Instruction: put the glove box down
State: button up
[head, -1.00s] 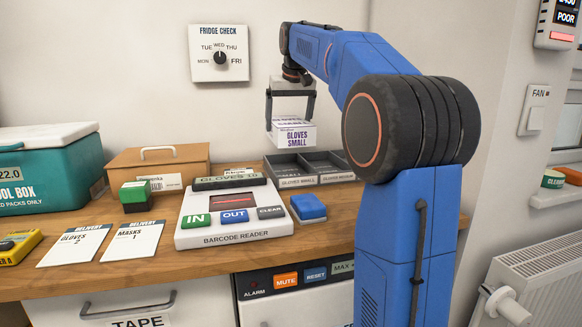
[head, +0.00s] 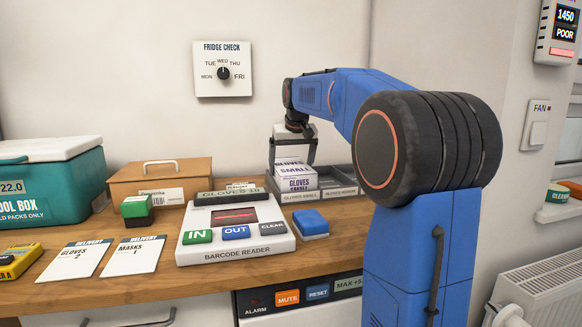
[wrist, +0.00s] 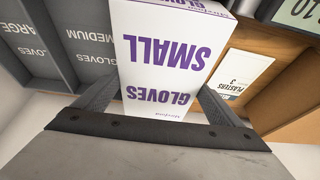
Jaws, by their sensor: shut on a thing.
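The white glove box (head: 298,184), with purple "GLOVES SMALL" lettering, is upright in my gripper (head: 292,160). Its lower edge meets the front wall of the grey tray's "Gloves Small" compartment (head: 301,196). I cannot tell whether its base touches the compartment floor. In the wrist view the glove box (wrist: 165,60) fills the middle, and my gripper (wrist: 157,98) has a finger on each side of it. The "Gloves Medium" compartment (wrist: 88,40) lies to its left there.
The barcode reader (head: 237,253) and a blue block (head: 310,223) sit in front of the tray. A green stamp-like block (head: 137,210) stands further left.

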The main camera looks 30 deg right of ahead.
jog(key=shift+f, duration=0.55)
jog(key=o, duration=1.2)
jog(key=shift+f, duration=0.1)
jog(key=shift+r, duration=0.4)
jog(key=v, duration=1.2)
jog(key=shift+s+r, duration=0.1)
jog(key=shift+r, duration=0.2)
